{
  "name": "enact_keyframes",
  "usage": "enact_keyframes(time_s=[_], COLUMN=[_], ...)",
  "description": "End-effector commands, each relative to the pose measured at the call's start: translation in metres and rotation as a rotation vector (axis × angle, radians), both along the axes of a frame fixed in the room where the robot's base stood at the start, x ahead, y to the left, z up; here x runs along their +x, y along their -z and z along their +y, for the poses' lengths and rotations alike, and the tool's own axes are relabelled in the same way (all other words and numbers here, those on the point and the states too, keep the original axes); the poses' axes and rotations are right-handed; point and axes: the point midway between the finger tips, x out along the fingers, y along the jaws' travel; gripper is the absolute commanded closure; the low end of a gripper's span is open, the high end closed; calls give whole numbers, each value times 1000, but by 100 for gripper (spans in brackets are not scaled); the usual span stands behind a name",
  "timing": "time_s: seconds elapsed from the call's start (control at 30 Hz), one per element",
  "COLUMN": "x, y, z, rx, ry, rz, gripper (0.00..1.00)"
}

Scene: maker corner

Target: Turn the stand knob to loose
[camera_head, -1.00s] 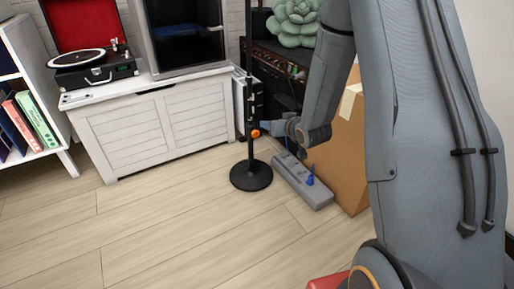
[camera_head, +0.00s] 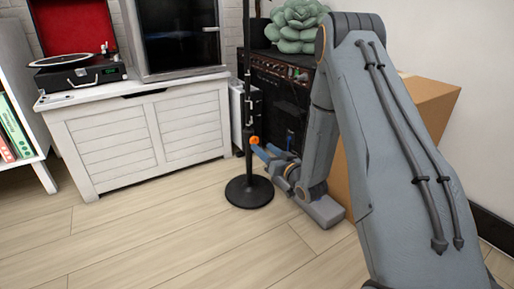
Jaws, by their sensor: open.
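The fingers are open. The gripper is small in the view, and I cannot tell whether a finger touches the knob.
A white cabinet (camera_head: 134,136) with a record player (camera_head: 78,70) stands behind left. A black amplifier (camera_head: 278,88) is behind the gripper, and a cardboard box (camera_head: 425,105) stands at right behind my arm. Floor at front left is clear.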

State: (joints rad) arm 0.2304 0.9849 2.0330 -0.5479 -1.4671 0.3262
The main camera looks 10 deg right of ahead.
Motion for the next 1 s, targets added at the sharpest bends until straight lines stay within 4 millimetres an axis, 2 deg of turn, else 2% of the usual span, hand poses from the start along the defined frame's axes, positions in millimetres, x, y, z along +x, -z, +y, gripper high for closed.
enact_keyframes(time_s=[0.1,0.33,0.5,0.77,0.87,1.0], x=[19,44,52,53,53,53], y=[3,3,1,0,0,1], z=[7,15,17,18,17,17], rx=[-2,-2,0,-1,-1,-1], ry=[-3,-1,-1,-1,-1,-1], rz=[-3,0,1,2,2,2], gripper=[52,52,52,52,65,89])
